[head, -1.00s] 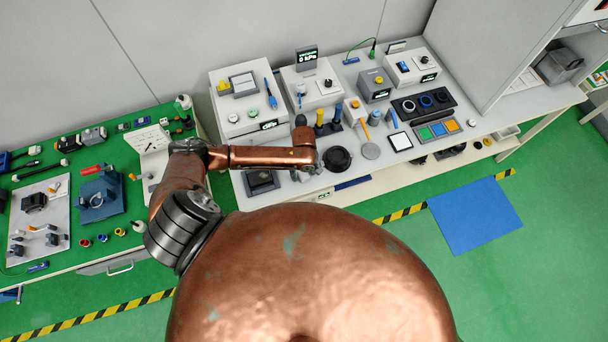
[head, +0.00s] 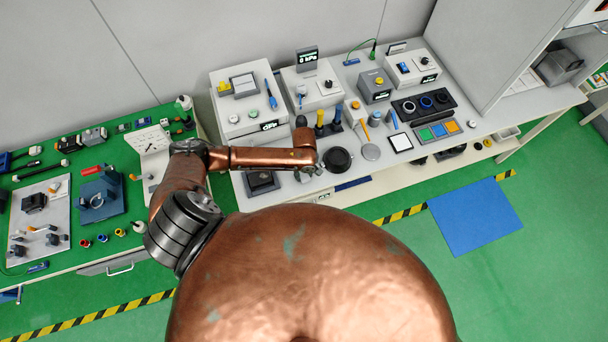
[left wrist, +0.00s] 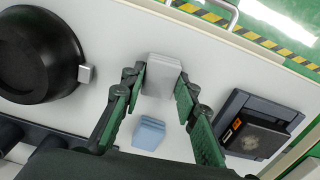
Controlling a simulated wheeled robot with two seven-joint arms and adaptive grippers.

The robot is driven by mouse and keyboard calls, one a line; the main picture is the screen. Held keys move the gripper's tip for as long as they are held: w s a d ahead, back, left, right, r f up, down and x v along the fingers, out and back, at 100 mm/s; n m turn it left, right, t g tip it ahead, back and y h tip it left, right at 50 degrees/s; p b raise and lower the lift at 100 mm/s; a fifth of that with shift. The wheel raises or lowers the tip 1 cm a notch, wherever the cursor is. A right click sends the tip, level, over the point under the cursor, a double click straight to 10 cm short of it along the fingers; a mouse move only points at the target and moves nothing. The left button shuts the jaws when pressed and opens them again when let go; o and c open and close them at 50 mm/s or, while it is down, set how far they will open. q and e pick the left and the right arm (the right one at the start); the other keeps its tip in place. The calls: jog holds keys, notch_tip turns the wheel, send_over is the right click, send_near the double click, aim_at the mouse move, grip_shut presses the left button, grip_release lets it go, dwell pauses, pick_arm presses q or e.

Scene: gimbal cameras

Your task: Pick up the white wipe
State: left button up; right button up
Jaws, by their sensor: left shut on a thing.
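The white wipe (left wrist: 163,72), a small folded pale stack, is between the fingertips of my left gripper (left wrist: 160,84) in the left wrist view. The green-padded fingers are shut on it, one on each side. It is over the light bench top; I cannot tell whether it still touches the surface. In the head view my copper arm reaches over the front of the bench, and the wipe is too small or hidden to make out there. My right gripper is not in view.
A folded blue wipe stack (left wrist: 148,132) lies close by. A round black dish (left wrist: 36,58) is on the left and a black square device (left wrist: 258,128) on the right in the left wrist view. Several instruments, such as a grey box (head: 374,88), stand behind on the bench (head: 372,172).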

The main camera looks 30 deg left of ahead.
aim_at(304, 175)
pick_arm(q)
jog(key=shift+r, duration=0.45)
notch_tip(304, 175, up, 3)
jog(key=shift+f, duration=0.2)
jog(key=s+d+r, duration=0.2)
jog(key=s+r, duration=0.2)
jog(key=s, duration=0.2)
jog(key=s+d+r, duration=0.2)
jog(key=s+r, duration=0.3)
jog(key=s, duration=0.2)
jog(key=shift+d+r, duration=0.25)
jog(key=shift+d, duration=0.15)
jog(key=shift+s, duration=0.1)
jog(key=o, duration=0.3)
jog(key=c, duration=0.4)
